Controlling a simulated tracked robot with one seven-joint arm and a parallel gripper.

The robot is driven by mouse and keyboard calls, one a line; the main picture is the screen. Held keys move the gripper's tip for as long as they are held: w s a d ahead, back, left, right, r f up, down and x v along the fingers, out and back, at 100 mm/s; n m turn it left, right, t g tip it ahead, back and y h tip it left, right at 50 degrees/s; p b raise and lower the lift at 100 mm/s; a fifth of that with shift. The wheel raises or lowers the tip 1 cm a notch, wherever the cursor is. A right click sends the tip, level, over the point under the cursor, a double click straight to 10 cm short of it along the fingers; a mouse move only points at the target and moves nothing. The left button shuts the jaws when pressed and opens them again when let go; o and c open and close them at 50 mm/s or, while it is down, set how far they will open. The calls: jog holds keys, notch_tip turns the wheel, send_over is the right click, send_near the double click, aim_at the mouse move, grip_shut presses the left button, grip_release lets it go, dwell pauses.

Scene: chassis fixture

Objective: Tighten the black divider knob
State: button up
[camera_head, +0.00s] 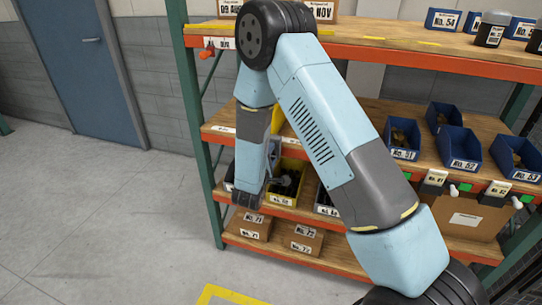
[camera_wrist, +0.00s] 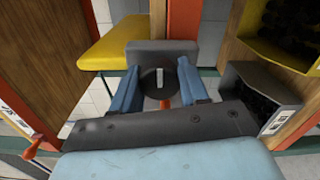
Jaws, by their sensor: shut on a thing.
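The black divider knob (camera_wrist: 151,82) is a dark round knob with a pale upright mark on its face. It sits in front of a grey block (camera_wrist: 160,51) in the wrist view. My gripper (camera_wrist: 160,84) is shut on the knob, with one blue finger on each side of it. In the head view my gripper (camera_head: 273,158) is at the shelf rack, by the yellow bin on the middle shelf. I cannot make out the knob clearly there, and my arm covers part of that shelf.
The yellow bin (camera_head: 285,199) and several dark-filled bins stand close to my gripper. A green rack upright (camera_head: 187,100) is to its left. Cardboard boxes (camera_head: 252,226) stand below. Blue bins (camera_head: 457,147) are at the right. The floor (camera_head: 90,215) at left is clear.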

jog(key=shift+s+f, duration=0.1)
jog(key=shift+f, duration=0.1)
jog(key=o, duration=0.7)
jog(key=shift+o, duration=0.4)
jog(key=shift+r, duration=0.1)
jog(key=v, duration=1.3)
jog(key=shift+s, duration=0.35)
